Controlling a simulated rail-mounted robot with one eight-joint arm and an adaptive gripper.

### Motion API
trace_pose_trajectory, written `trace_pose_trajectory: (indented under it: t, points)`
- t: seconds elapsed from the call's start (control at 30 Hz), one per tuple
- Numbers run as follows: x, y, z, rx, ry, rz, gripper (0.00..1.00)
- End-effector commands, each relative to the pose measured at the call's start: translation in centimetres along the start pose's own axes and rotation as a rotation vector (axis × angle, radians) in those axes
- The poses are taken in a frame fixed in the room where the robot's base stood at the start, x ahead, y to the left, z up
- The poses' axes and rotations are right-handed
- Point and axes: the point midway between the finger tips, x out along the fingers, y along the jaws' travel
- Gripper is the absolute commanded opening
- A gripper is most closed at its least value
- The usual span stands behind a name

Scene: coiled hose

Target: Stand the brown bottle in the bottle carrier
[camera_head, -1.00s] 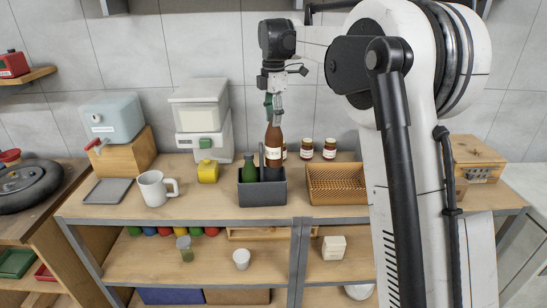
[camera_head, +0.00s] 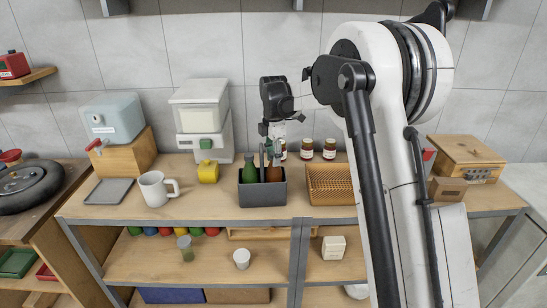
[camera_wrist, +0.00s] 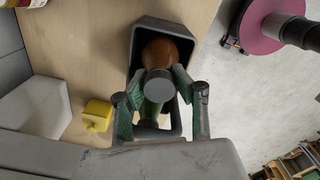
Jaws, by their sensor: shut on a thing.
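The brown bottle (camera_head: 273,174) stands low in the right part of the dark grey bottle carrier (camera_head: 262,194), its lower body hidden by the front wall. A green bottle (camera_head: 250,170) stands in the left part, and the carrier's upright handle rises between them. My gripper (camera_head: 273,149) is above the carrier, shut on the brown bottle's neck. In the wrist view the brown bottle's shoulder (camera_wrist: 166,50) is inside the carrier's rim (camera_wrist: 137,38), with my gripper's fingers (camera_wrist: 158,80) either side of the neck. Whether the base touches the carrier floor is hidden.
A wicker basket (camera_head: 330,196) stands close to the carrier's right, with several jars (camera_head: 307,148) behind. A yellow tin (camera_head: 208,172) and a white mug (camera_head: 155,188) stand to the left.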

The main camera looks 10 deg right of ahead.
Motion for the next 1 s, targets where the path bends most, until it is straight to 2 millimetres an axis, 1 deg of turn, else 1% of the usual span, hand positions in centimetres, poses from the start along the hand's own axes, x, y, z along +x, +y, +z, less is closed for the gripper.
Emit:
trace_pose_trajectory:
  t: [0.2,0.33,0.37,0.47,0.5,0.73,0.83,0.93,1.0]
  points:
    - [0.0,0.0,0.0,0.0,0.0,0.0,0.0]
    - [0.4,0.0,0.0,0.0,0.0,0.0,0.0]
    - [0.3,0.0,0.0,0.0,0.0,0.0,0.28]
    - [0.2,0.0,0.0,0.0,0.0,0.0,0.41]
    - [0.2,0.0,0.0,0.0,0.0,0.0,0.43]
    - [0.2,0.0,0.0,0.0,0.0,0.0,0.43]
    - [-0.2,0.0,0.0,0.0,0.0,0.0,0.43]
    - [-1.2,0.0,0.0,0.0,0.0,0.0,0.43]
    - [-2.4,0.0,0.0,0.0,0.0,0.0,0.43]
